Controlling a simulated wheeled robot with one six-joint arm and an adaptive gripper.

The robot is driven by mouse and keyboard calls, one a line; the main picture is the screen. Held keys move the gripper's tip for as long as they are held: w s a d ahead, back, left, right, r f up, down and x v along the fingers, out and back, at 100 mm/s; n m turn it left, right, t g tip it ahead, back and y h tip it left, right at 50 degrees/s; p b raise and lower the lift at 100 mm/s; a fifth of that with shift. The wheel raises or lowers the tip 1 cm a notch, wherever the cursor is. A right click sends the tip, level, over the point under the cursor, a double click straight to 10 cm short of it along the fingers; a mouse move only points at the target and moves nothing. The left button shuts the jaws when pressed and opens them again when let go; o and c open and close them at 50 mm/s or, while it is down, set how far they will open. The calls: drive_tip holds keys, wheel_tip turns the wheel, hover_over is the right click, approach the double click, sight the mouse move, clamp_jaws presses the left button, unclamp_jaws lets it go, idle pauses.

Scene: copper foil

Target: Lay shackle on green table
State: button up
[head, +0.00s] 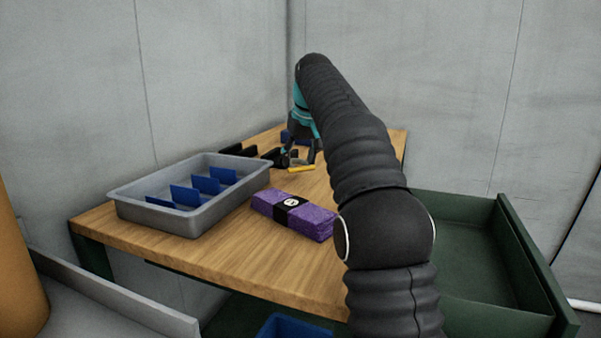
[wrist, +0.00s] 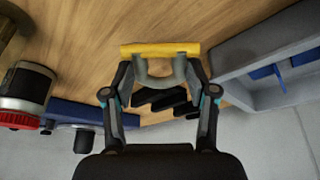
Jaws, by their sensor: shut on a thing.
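The shackle, a grey U-shaped bow with a yellow pin (wrist: 160,48), sits between the fingers of my gripper (wrist: 158,92) in the wrist view. My gripper is shut on the grey bow, and the pin lies crosswise beyond the fingertips. In the head view my gripper (head: 301,156) is low over the far part of the wooden table, with the yellow pin (head: 301,169) just below it. I cannot tell whether the shackle touches the wood. A dark green table (head: 480,262) with raised sides stands at the right, partly hidden by my arm.
On the wooden table (head: 230,252) are a grey tray (head: 190,221) with blue dividers and a purple packet (head: 318,222). Black slotted pieces (wrist: 165,101) and a silver-black cylinder with a red ring (wrist: 26,90) are near my gripper. The green table's visible surface is clear.

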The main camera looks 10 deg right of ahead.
sight(298, 182)
drive_tip(key=shift+s+f+b, duration=0.1)
drive_tip(key=shift+f+b, duration=0.35)
drive_tip(key=shift+f, duration=1.35)
drive_tip(key=shift+f, duration=0.1)
drive_tip(key=o, duration=1.5)
drive_tip(key=p+v, duration=0.1)
drive_tip(key=v, duration=1.1)
